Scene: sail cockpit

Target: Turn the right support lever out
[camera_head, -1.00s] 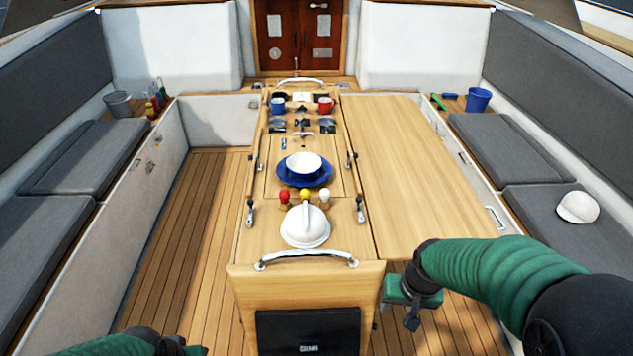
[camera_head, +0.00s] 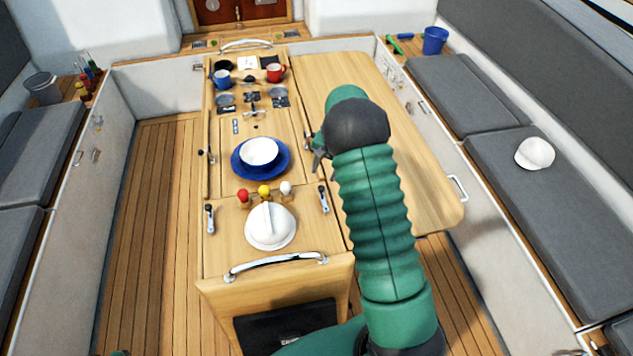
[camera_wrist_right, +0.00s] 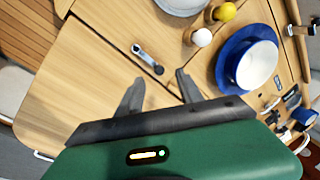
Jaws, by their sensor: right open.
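A dark-handled lever (camera_head: 323,197) lies on the right edge of the wooden table console, beside the white domed cover. It also shows in the right wrist view (camera_wrist_right: 148,60), lying flat just beyond the fingertips and roughly between them. My right gripper (camera_head: 317,155) is over the console's right side, a little beyond that lever in the head view. In the right wrist view its two fingers (camera_wrist_right: 160,76) are spread and empty. The forearm and wrist hide part of the console's right edge. My left gripper is out of view.
The white domed cover (camera_head: 270,227), coloured knobs (camera_head: 264,191) and a bowl on a blue plate (camera_head: 283,163) stand left of my right gripper. A matching lever (camera_head: 209,218) is on the left edge. The raised table leaf (camera_head: 430,205) lies under my right arm.

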